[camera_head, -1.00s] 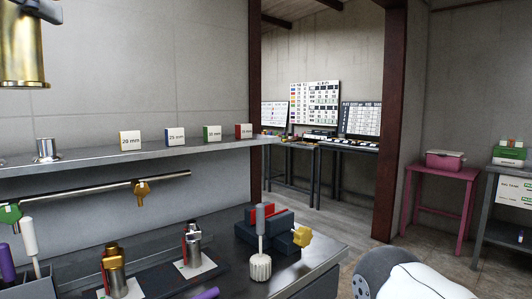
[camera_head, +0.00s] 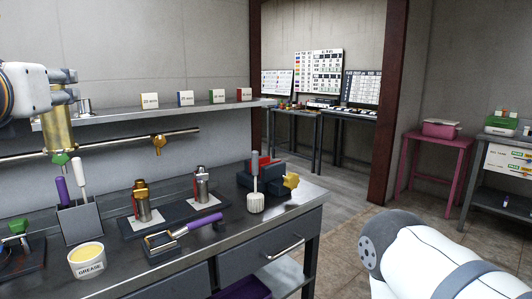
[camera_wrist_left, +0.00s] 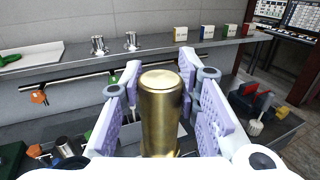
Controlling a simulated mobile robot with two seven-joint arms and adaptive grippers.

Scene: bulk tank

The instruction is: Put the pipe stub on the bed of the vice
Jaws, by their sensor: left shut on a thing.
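The pipe stub (camera_head: 59,130) is a brass cylinder, held upright at the far left of the head view; it also shows in the wrist view (camera_wrist_left: 160,115). My left gripper (camera_head: 62,98) is shut on it, with the lilac fingers (camera_wrist_left: 160,100) on both sides of the stub in the wrist view. The vice (camera_head: 275,176) is dark blue-grey with red jaw parts and a yellow handle, at the right end of the bench; it shows at the right of the wrist view (camera_wrist_left: 247,100). The stub is well left of the vice. My right gripper is out of view.
A brush (camera_head: 255,190) stands upright in front of the vice. A brass fitting (camera_head: 142,205), a steel fitting (camera_head: 202,188), a purple-handled tool (camera_head: 190,228), a tool holder (camera_head: 82,224) and a grease tub (camera_head: 87,262) occupy the bench (camera_head: 250,225). A shelf (camera_head: 190,109) runs above.

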